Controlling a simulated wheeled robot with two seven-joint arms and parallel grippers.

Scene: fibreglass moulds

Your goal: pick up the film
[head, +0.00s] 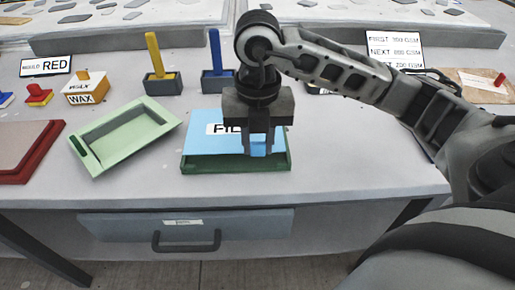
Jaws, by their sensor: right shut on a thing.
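The film (210,142) is a light blue sheet with a white label whose visible letters start "FI". It lies over a dark green tray or mould (230,168) near the table's front edge. My right gripper (258,148) points down over the film's right part, and its fingers are shut on the film. The gripper hides the rest of the label and part of the film. Whether the film is lifted off the green piece is hard to tell. My left gripper is not in view.
A light green mould (125,137) lies tilted to the left. A red mould (45,150), a WAX box (86,92), brushes in dark holders (163,83), a RED sign (45,65) and an order sign (394,48) stand around. A drawer (185,230) is below the table edge.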

